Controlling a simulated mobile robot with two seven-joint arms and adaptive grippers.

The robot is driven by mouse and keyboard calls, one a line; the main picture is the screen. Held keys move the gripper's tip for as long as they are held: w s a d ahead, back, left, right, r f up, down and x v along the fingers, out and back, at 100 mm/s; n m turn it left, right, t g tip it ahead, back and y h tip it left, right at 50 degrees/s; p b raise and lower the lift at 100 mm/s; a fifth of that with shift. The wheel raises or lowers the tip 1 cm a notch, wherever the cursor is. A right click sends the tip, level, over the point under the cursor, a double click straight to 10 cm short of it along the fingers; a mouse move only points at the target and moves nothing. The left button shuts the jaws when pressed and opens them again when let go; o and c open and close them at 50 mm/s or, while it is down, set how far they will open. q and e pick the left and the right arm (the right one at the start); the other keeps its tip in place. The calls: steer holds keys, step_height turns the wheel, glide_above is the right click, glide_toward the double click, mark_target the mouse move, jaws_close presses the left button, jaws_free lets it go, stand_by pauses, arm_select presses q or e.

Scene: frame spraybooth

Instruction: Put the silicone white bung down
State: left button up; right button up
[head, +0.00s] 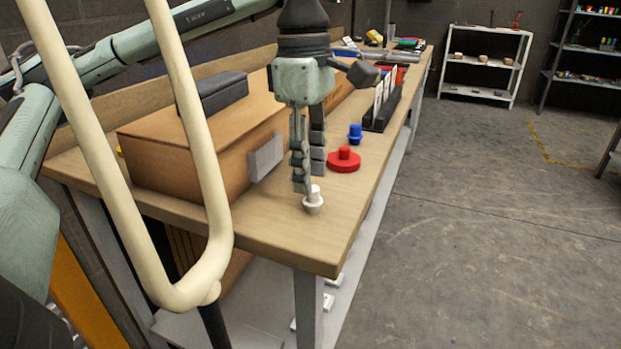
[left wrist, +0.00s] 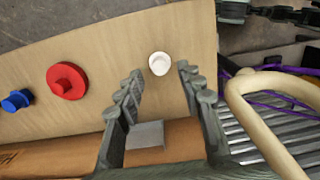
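The white bung (head: 313,201) stands upright on the wooden bench top near its front edge. It also shows in the left wrist view (left wrist: 159,63), in line with the gap between my fingertips and just past them. My left gripper (head: 308,182) points down right beside the bung, its fingertips close to the bung's top. In the left wrist view the two fingers of this gripper (left wrist: 160,78) are spread, with clear space on both sides of the bung. My right gripper is not in view.
A red bung (head: 344,160) and a blue bung (head: 355,134) stand farther along the bench (head: 275,225). A wooden box (head: 165,160) with a grey block (head: 266,157) is to the left. A cream tube frame (head: 213,215) rises in the foreground. The front bench corner is clear.

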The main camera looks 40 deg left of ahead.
mark_target(307, 198)
arm_select(q)
step_height(307, 198, up, 10)
steer(key=p, duration=0.1)
steer(key=shift+a+f, duration=0.25)
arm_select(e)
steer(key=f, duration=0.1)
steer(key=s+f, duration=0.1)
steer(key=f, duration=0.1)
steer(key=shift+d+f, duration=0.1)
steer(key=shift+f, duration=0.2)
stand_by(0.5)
